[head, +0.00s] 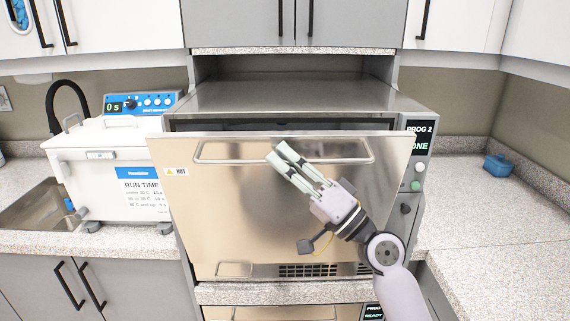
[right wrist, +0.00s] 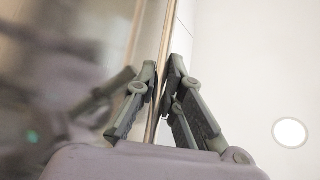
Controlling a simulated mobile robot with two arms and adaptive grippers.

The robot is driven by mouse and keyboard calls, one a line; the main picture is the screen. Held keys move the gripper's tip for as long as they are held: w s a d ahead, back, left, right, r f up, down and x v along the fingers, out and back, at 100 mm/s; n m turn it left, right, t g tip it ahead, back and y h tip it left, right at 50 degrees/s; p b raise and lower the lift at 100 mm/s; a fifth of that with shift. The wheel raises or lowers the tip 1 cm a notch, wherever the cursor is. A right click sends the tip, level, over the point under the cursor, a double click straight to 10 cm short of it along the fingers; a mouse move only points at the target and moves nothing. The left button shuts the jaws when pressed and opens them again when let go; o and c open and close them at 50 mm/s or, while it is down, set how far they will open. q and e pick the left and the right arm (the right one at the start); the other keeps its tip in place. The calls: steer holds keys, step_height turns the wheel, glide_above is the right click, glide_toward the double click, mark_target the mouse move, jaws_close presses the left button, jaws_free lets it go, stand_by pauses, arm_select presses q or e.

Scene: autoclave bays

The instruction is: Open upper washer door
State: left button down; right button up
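The upper washer door (head: 225,215) is a large steel panel with a HOT label. Its top edge leans out from the washer body (head: 290,97), leaving a dark gap behind, so it is slightly open. A long bar handle (head: 225,161) runs across its upper part. My right gripper (head: 283,157) is at the middle of the handle. In the right wrist view, the fingers (right wrist: 161,85) are closed on both sides of the thin handle bar (right wrist: 165,35). The reflective door fills the left of that view. My left gripper is not in view.
A white bath unit (head: 105,170) stands left, close to the door's side, beside a sink (head: 38,205). The control panel (head: 418,150) is at the right. A blue object (head: 497,166) lies on the mostly clear right counter. A second washer (head: 285,313) shows below.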

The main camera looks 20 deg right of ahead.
steer(key=shift+o, duration=1)
steer(key=shift+w+f, duration=0.1)
steer(key=shift+d, duration=0.1)
steer(key=v, duration=1.2)
